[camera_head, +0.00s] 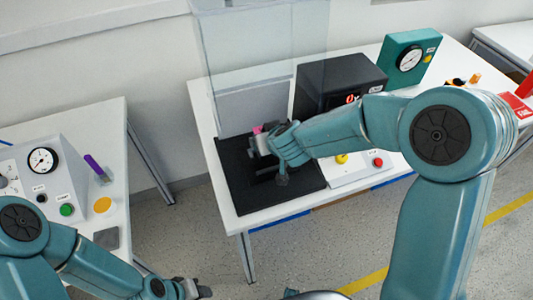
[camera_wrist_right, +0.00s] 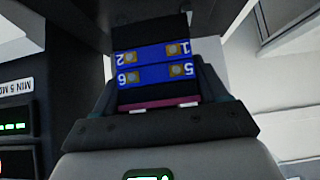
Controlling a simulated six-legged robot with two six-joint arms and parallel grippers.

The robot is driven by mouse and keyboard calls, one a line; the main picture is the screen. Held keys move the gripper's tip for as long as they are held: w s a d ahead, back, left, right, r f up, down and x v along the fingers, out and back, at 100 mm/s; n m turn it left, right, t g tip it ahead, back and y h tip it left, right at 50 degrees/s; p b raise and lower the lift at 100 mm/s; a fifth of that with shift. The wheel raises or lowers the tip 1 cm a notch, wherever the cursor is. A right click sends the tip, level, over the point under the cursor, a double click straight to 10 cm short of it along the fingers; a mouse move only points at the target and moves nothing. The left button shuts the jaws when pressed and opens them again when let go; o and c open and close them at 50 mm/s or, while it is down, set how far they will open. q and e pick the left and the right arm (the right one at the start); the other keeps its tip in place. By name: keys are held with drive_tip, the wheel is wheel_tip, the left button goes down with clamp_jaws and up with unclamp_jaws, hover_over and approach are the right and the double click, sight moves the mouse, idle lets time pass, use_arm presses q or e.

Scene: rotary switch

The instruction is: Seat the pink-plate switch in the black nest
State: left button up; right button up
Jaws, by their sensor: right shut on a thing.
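The pink-plate switch shows in the right wrist view as a black body with blue terminal strips (camera_wrist_right: 155,65), numbered 1, 2, 5 and 6, and a pink plate edge (camera_wrist_right: 160,104). My right gripper (camera_wrist_right: 160,100) is shut on it, one finger on each side. In the head view my right gripper (camera_head: 262,143) is over the black base (camera_head: 232,190) on the middle table, with a bit of pink (camera_head: 257,129) at its tip. I cannot make out the black nest clearly; the arm partly hides that area. My left gripper (camera_head: 197,289) is low at the bottom, away from the tables; its jaws are unclear.
A clear guard panel (camera_head: 262,45) stands behind the black base. A black box with a red display (camera_head: 335,82) and a teal gauge box (camera_head: 408,58) stand to the right. A control panel with red and yellow buttons (camera_head: 360,166) lies beside the base. A left table holds another gauge panel (camera_head: 42,160).

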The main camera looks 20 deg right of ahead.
wheel_tip(320, 180, down, 4)
drive_tip(key=shift+w+r+b, duration=0.1)
drive_tip(key=shift+b, duration=0.8)
use_arm(q)
wheel_tip(320, 180, down, 2)
drive_tip(key=shift+d+f, duration=0.1)
drive_tip(key=shift+f, duration=0.15)
use_arm(e)
drive_tip(key=shift+a+r, duration=0.1)
drive_tip(key=o, duration=1.2)
drive_tip(key=shift+f, duration=0.2)
use_arm(q)
drive_tip(key=shift+f, duration=0.1)
use_arm(e)
drive_tip(key=shift+r, duration=0.15)
